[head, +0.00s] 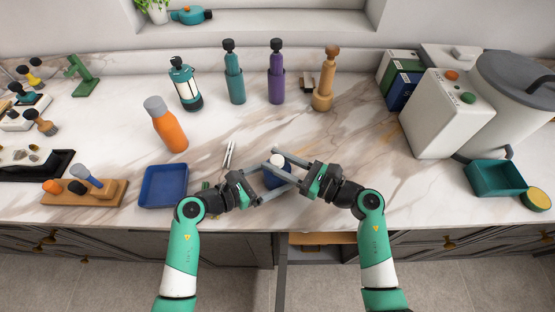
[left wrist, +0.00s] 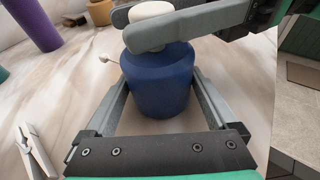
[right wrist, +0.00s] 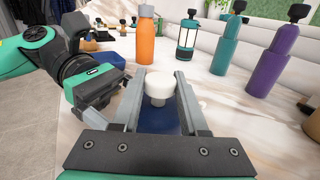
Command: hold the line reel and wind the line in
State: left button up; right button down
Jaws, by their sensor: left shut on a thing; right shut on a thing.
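The line reel shows as a dark blue round body (head: 274,181) with a white knob (head: 278,160) on top, standing upright near the bench's front edge. My left gripper (head: 268,184) is shut on the blue body; in the left wrist view its fingers lie on both sides of the body (left wrist: 160,82). A small pale bead on a thin stem (left wrist: 104,58) sticks out beside the body there. My right gripper (head: 272,160) is shut on the white knob, which sits between its fingers in the right wrist view (right wrist: 159,86). The fingers partly hide the reel in the head view.
A white clothespin-like piece (head: 230,154) lies just behind the reel. A blue tray (head: 151,201) is to the left, with an orange bottle (head: 167,128) behind it. A teal tray (head: 493,190) is far right. The marble right of my right gripper is clear.

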jog(key=shift+f+t, duration=0.1)
jog(key=shift+t, duration=0.2)
jog(key=m+t+h, duration=0.5)
jog(key=shift+f+h, duration=0.2)
jog(key=shift+h, duration=0.1)
jog(key=shift+m+t+h, duration=0.3)
jog(key=shift+m+h, duration=0.1)
jog(key=shift+r+t, duration=0.1)
jog(key=shift+t, duration=0.2)
jog(key=c, duration=0.7)
grip_release()
jog(key=shift+o, duration=1.3)
jog(key=shift+r, duration=0.15)
jog(key=shift+s+d, duration=0.1)
jog(key=v, duration=1.2)
jog(key=shift+r, duration=0.15)
